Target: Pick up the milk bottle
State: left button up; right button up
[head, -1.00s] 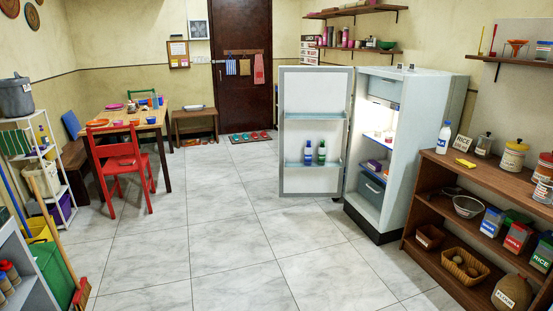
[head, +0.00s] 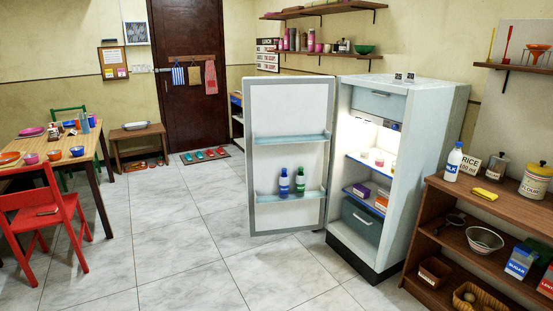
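The milk bottle (head: 453,163) is white with a blue cap and a blue "MILK" label. It stands upright on the top of the brown wooden shelf unit (head: 500,205) at the right, at its left end near the fridge. A small "RICE" card stands just right of it. Neither of my grippers shows in the head view, so nothing is seen holding the bottle.
The fridge (head: 400,140) stands left of the shelf unit, its door (head: 290,105) wide open with two bottles in the door rack. A red chair (head: 45,220) and table stand left. The tiled floor between is clear.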

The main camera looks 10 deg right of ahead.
aim_at(455, 157)
jog(key=i+l+z, duration=0.2)
jog(key=i+z, duration=0.15)
jog(key=i, duration=0.25)
jog(key=i+z, duration=0.35)
jog(key=i, duration=0.3)
jog(key=i+j+z, duration=0.1)
jog(key=i+z, duration=0.25)
jog(key=i, duration=0.3)
jog(key=i+j+z, duration=0.35)
jog(key=i, duration=0.25)
